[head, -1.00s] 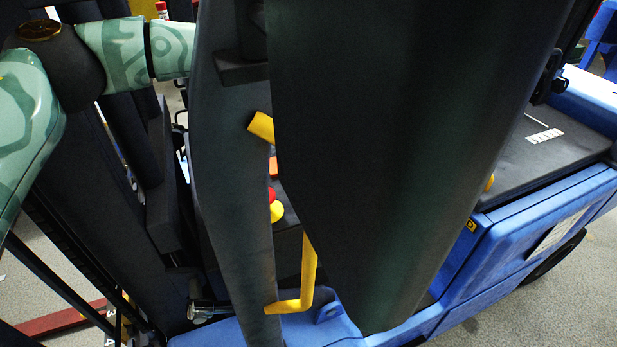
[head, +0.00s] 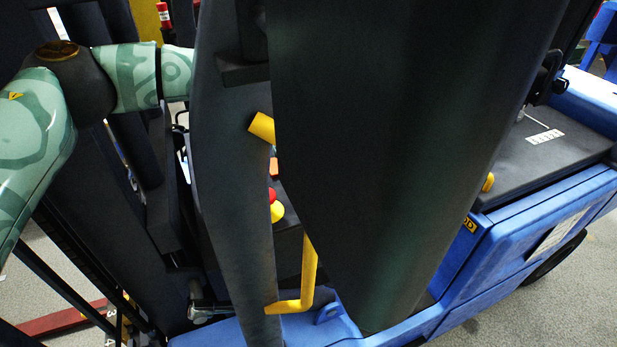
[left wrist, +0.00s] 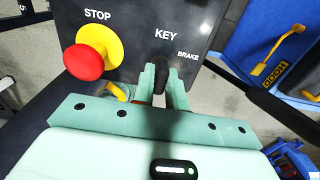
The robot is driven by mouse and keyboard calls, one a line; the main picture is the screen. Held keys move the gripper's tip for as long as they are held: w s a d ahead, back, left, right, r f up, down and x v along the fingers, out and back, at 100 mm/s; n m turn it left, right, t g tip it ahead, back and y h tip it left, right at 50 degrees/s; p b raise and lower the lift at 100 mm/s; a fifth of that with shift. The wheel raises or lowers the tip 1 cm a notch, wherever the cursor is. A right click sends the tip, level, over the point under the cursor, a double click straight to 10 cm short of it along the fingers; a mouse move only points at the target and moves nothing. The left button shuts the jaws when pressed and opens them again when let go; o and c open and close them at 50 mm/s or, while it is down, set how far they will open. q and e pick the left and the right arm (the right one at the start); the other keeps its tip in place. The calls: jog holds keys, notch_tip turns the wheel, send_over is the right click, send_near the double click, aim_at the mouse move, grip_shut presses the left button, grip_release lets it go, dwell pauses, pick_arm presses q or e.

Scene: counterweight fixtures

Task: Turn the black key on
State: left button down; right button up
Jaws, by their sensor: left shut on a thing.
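The black key (left wrist: 161,73) stands on a dark panel (left wrist: 128,22) under the word KEY in the left wrist view. My left gripper (left wrist: 162,86) is shut on the key, with one pale green finger on each side of it. The key's lower part is hidden between the fingers, and its exact angle is hard to tell. In the head view, the key and my left gripper are hidden behind large dark shapes. My right gripper is in neither current view.
A red stop button (left wrist: 83,62) on a yellow base is left of the key; it also shows in the head view (head: 271,195). BRAKE is printed to the key's right. A yellow handle (left wrist: 283,48) is on the blue body (left wrist: 252,22). A yellow bar (head: 308,272) crosses below.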

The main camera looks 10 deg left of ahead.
pick_arm(q)
jog(key=shift+r, duration=0.1)
jog(key=m+p, duration=0.1)
jog(key=m, duration=0.2)
jog(key=shift+r, duration=0.1)
jog(key=m+p, duration=0.2)
jog(key=m, duration=0.3)
jog(key=shift+m, duration=0.3)
jog(key=shift+w, duration=0.1)
dwell(0.3)
jog(key=c, duration=1.4)
grip_release()
jog(key=shift+c, duration=0.2)
notch_tip(320, 180, up, 16)
